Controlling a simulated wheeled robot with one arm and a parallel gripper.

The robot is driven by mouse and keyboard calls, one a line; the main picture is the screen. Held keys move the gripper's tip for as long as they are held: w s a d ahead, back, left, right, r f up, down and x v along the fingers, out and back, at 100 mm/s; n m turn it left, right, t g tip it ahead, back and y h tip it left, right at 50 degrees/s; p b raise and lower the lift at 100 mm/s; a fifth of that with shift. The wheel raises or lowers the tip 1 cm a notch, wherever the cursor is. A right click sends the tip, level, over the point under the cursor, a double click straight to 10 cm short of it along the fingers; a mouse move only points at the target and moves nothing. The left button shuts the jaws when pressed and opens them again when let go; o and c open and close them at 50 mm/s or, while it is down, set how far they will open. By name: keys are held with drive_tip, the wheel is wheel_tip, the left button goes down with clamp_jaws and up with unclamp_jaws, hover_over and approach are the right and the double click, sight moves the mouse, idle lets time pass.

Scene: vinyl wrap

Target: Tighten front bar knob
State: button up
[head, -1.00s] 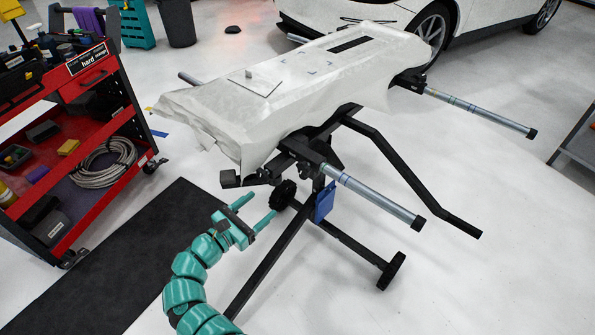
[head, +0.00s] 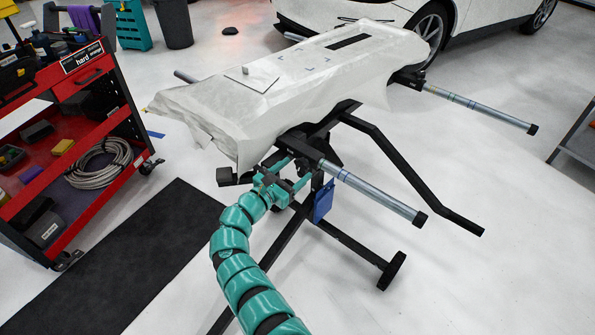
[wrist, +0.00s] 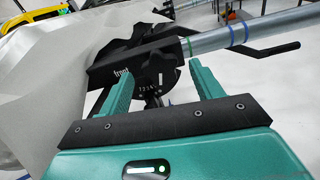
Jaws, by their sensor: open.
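The front bar (head: 370,190) is a silver tube with a black end cap, sticking out to the right from the stand's black frame. In the wrist view the bar (wrist: 235,33) enters a black clamp block lettered "front". Beside the block is a dark round knob or dial (wrist: 178,72) with small numbers and a white mark; the block and the fingers hide part of it. My gripper (wrist: 157,82) is open, its teal fingers apart on either side in that view. I cannot tell whether they touch. In the head view my gripper (head: 287,174) is just below the clamp area.
A white-wrapped panel (head: 215,105) lies on the stand above my gripper. A blue tag (head: 323,202) hangs on the frame close to its right. A second bar (head: 475,104) extends at the back right. A red tool cart (head: 85,140) stands at left. Floor around the stand is largely clear.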

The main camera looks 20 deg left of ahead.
drive_tip(key=shift+x, duration=0.95)
drive_tip(key=c, duration=1)
